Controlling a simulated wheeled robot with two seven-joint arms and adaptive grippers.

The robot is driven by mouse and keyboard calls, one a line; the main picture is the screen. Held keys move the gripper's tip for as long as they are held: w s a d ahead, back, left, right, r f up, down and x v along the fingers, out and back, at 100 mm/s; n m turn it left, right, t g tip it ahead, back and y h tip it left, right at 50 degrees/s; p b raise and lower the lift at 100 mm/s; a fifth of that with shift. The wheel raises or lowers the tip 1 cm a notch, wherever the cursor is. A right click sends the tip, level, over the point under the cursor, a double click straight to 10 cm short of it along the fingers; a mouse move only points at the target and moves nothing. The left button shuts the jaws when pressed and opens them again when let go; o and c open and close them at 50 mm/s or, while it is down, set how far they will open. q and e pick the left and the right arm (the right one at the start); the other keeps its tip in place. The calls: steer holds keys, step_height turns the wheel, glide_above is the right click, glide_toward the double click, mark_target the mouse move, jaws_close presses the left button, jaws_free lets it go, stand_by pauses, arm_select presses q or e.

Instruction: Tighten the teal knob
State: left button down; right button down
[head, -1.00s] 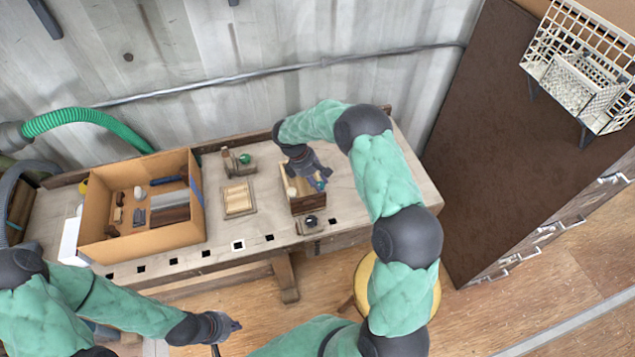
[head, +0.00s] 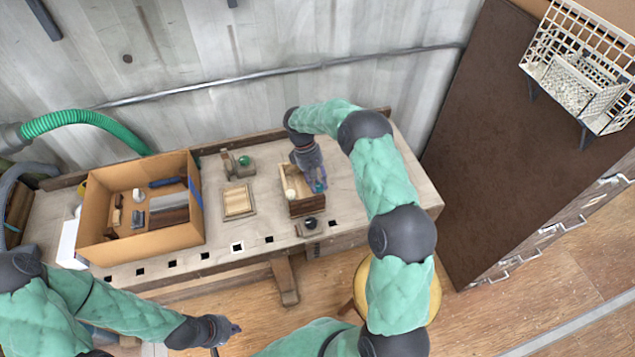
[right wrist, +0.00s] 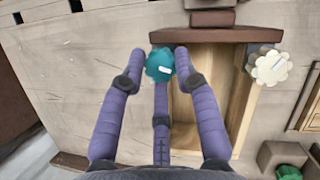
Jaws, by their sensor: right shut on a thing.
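The teal knob (right wrist: 160,65) sits beside one end of an open wooden box (right wrist: 246,104), with a white mark on its face. In the right wrist view, the purple fingers of my right gripper (right wrist: 159,64) are closed around the knob. The head view shows my right gripper (head: 318,185) at the right side of the same box (head: 308,206), where fingers largely hide the knob. My left gripper (head: 232,328) is low in the head view, away from the workbench, too small to tell its opening.
A cream scalloped knob (right wrist: 271,68) is at the box's other side. A green ball-like part (head: 245,160) on a wooden block, a slatted wooden tray (head: 252,211) and a cardboard box (head: 98,220) of parts share the workbench (head: 350,205). A stool stands in front.

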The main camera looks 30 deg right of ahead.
steer(key=shift+r, duration=0.1)
stand_by(0.4)
steer(key=c, duration=1)
jaws_free()
steer(key=shift+o, duration=0.2)
steer(key=d+v, duration=0.1)
steer(key=v, duration=1.1)
steer(key=shift+a, duration=0.45)
